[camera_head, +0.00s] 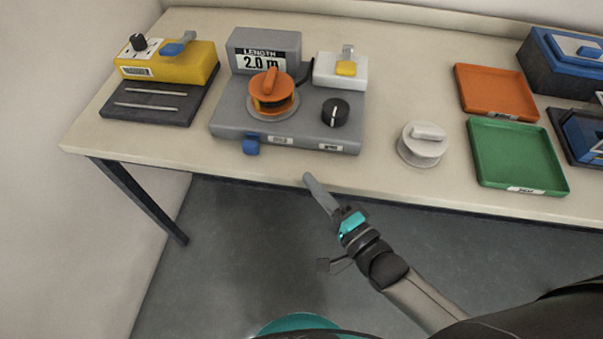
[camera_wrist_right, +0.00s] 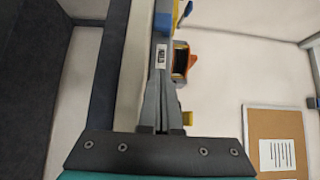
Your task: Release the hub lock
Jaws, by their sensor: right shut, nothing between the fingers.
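A grey winding unit (camera_head: 290,130) with a "2.0 m" length display stands on the table. An orange hub (camera_head: 271,92) with a raised grip sits on it, and it also shows in the wrist view (camera_wrist_right: 192,60). A small blue tab (camera_head: 251,146) sticks out of the unit's front edge, and it is near the top of the wrist view (camera_wrist_right: 163,22). Which part is the hub lock is not labelled legibly. My right gripper (camera_head: 308,178) is shut and empty, just off the table's front edge, below and right of the blue tab, apart from the unit. My left gripper is not in view.
A black knob (camera_head: 335,112) and a white block with a yellow lever (camera_head: 345,69) are on the unit's right. A yellow device (camera_head: 165,62) stands left. A white spool (camera_head: 422,145), orange tray (camera_head: 496,92) and green tray (camera_head: 517,157) lie right. Bare tabletop separates the unit and spool.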

